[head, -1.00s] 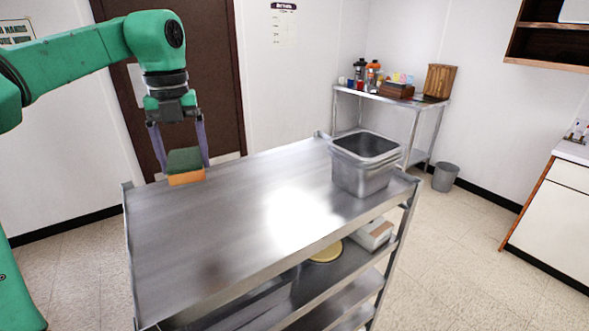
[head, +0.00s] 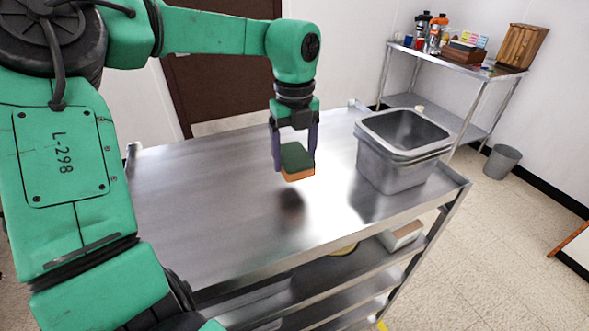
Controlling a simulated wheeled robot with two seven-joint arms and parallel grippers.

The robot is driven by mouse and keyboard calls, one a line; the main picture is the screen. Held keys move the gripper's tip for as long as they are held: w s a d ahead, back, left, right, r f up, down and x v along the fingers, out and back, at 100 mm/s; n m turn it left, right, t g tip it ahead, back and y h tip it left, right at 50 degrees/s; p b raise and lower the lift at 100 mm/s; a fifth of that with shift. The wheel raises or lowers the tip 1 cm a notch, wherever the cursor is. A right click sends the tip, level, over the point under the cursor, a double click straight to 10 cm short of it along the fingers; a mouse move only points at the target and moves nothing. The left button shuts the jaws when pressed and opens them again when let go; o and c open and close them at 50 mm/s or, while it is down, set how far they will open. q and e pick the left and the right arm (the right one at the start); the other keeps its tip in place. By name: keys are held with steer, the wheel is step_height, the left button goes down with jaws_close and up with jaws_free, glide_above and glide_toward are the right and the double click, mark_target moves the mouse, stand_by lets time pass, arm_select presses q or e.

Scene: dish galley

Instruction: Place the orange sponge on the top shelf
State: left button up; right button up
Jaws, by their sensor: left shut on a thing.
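The orange sponge (head: 298,175) has a dark green top and an orange lower layer. My left gripper (head: 296,160) is shut on it, with one purple finger on each side. The sponge hangs above the top shelf (head: 210,200) of the steel cart, with a dark shadow or reflection on the metal below it. It looks apart from the surface. My right gripper is not in view.
Stacked grey metal bins (head: 400,150) stand on the right end of the top shelf. Lower shelves hold a white box (head: 402,236) and a yellow round thing (head: 343,249), partly hidden. The left and middle of the top shelf are clear. A grey bin (head: 502,161) stands on the floor.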

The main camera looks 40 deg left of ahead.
mark_target(294, 187)
arm_select(q)
step_height(294, 187, down, 4)
steer(key=shift+s+f+p, duration=0.1)
steer(key=shift+f+p, duration=0.1)
steer(key=shift+p, duration=0.35)
steer(key=shift+f, duration=0.5)
steer(key=o, duration=1.2)
steer(key=shift+c, duration=0.2)
steer(key=shift+r, duration=0.1)
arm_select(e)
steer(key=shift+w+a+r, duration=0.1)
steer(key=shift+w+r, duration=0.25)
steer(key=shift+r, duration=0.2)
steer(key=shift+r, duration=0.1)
arm_select(q)
step_height(294, 187, up, 12)
steer(key=shift+r+b, duration=0.1)
steer(key=shift+b, duration=1.1)
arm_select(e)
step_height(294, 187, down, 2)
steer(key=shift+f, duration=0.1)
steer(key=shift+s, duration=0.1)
